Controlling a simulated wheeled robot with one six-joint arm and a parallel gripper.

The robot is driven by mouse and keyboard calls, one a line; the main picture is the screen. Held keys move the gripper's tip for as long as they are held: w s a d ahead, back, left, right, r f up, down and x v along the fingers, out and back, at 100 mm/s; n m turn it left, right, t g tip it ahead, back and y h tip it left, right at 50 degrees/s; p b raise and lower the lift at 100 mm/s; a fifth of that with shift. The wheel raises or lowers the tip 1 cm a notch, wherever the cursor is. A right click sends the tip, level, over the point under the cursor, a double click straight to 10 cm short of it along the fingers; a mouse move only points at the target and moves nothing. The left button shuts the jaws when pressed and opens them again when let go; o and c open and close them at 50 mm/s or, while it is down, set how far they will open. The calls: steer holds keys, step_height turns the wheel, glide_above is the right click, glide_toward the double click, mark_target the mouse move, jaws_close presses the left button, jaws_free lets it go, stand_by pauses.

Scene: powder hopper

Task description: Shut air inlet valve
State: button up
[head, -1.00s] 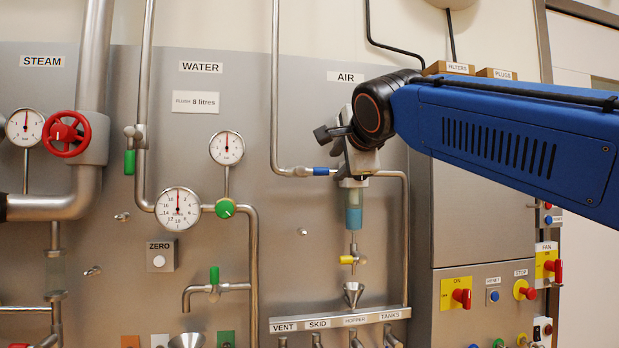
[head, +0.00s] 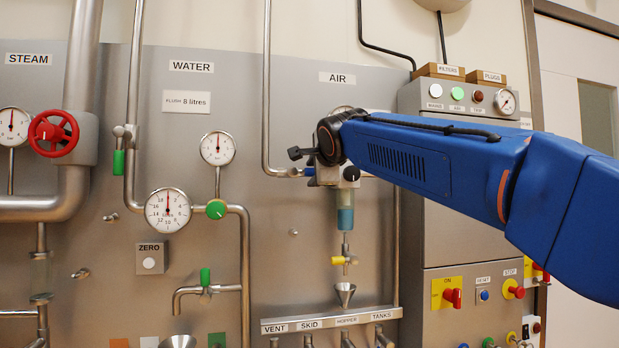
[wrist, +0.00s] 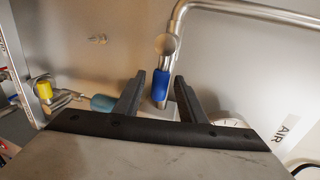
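The air inlet valve has a blue handle (head: 309,172) on the steel pipe under the AIR label, mostly hidden behind my wrist in the head view. In the wrist view the blue handle (wrist: 160,86) shows below a round metal pipe fitting. My gripper (wrist: 160,78) is open, with one dark finger on each side of the handle. Gaps show between the handle and both fingers. In the head view my arm reaches in from the right, and the fingertips are hidden.
A pressure gauge (wrist: 230,123) sits close to the right finger. A control cabinet (head: 465,210) stands to the right.

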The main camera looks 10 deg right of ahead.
steer(key=shift+x, duration=2.15)
jaws_close()
